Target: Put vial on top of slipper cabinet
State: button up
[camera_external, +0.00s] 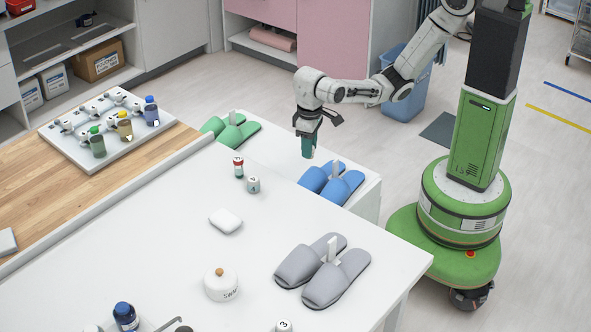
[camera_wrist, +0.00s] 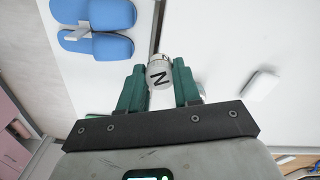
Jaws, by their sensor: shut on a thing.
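A small white vial (camera_wrist: 159,74) with a dark mark on its end is held between the green fingers of my gripper (camera_wrist: 160,88) in the wrist view. In the outside view my gripper (camera_external: 308,152) points down above the white slipper cabinet (camera_external: 277,153), between the green slippers (camera_external: 238,132) and the blue slippers (camera_external: 333,183). The fingers hide the held vial there. The cabinet top also shows at the left of the wrist view (camera_wrist: 105,85), with the blue slippers (camera_wrist: 95,25) on it. I cannot tell the exact height over the cabinet.
The white table (camera_external: 170,235) adjoins the cabinet. It bears a red-capped vial (camera_external: 239,167), a numbered white vial (camera_external: 253,185), a white rounded block (camera_external: 225,220), grey slippers (camera_external: 322,272) and a white jar (camera_external: 221,284). The cabinet top is bare between the slipper pairs.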

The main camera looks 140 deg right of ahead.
jog(key=shift+s+a+r, duration=0.2)
jog(key=shift+s+r, duration=0.05)
jog(key=shift+s, duration=0.2)
jog(key=shift+s+a+r, duration=0.2)
jog(key=shift+s, duration=0.25)
